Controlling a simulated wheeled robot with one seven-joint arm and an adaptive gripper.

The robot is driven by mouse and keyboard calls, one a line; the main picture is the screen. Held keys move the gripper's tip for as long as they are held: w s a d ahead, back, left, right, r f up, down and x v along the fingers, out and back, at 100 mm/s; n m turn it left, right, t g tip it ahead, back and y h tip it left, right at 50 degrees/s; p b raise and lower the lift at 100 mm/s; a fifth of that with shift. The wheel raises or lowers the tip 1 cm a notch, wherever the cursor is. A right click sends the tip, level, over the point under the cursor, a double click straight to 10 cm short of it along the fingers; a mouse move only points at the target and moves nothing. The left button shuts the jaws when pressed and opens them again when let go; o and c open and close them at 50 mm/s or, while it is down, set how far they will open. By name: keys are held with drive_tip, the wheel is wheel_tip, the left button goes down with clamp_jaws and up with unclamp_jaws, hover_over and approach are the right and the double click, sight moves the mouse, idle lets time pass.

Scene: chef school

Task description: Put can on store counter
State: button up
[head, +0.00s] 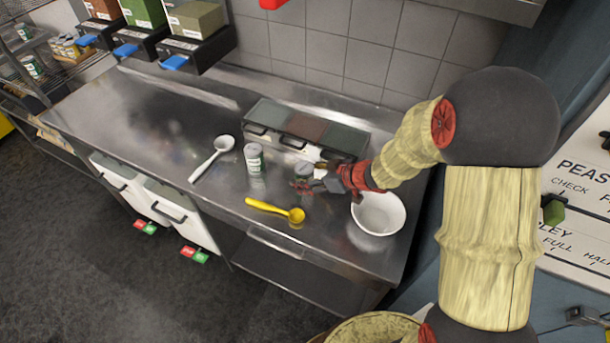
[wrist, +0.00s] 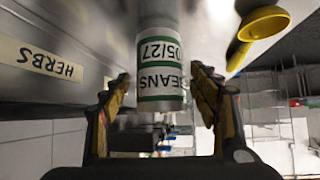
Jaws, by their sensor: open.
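A pale can (head: 254,158) with a green-and-white label stands upright on the steel counter (head: 195,120) in the head view. My gripper is low over the counter, pointing left. In the wrist view, my gripper (wrist: 162,95) is open, with a can labelled BEANS 05/27 (wrist: 160,60) upside down in the picture between the fingers. Gaps show on both sides of it.
A yellow ladle (head: 275,209) lies in front of my gripper, and a white ladle (head: 213,158) lies farther left. A white bowl (head: 379,213) stands at right. A lidded bin row (head: 305,128) lines the back. The left part of the counter is clear.

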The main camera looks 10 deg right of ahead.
drive_tip(key=s+d+r+m+t+h+p, duration=0.1)
drive_tip(key=s+d+r+m+h, duration=0.15)
drive_tip(key=d+r, duration=0.45)
drive_tip(key=s+d+r+m+t+h+p, duration=0.15)
drive_tip(key=d+r+h, duration=0.3)
drive_tip(key=r, duration=0.45)
drive_tip(key=s+d+r+m+h+p, duration=0.1)
drive_tip(key=s+d+r+m+h, duration=0.15)
drive_tip(key=d+r, duration=0.55)
drive_tip(key=s+a+r+m+g+y, duration=0.1)
drive_tip(key=s+a, duration=0.4)
drive_tip(key=s, duration=0.6)
drive_tip(key=s+a+r+m+g+y, duration=0.1)
drive_tip(key=s+a, duration=0.4)
drive_tip(key=s, duration=0.5)
drive_tip(key=shift+s+r+m+g, duration=0.4)
drive_tip(key=shift+r+g, duration=0.15)
drive_tip(key=shift+g, duration=0.6)
drive_tip(key=shift+d, duration=0.1)
wheel_tip(320, 180, down, 2)
drive_tip(key=shift+f+b, duration=0.25)
drive_tip(key=shift+b, duration=0.85)
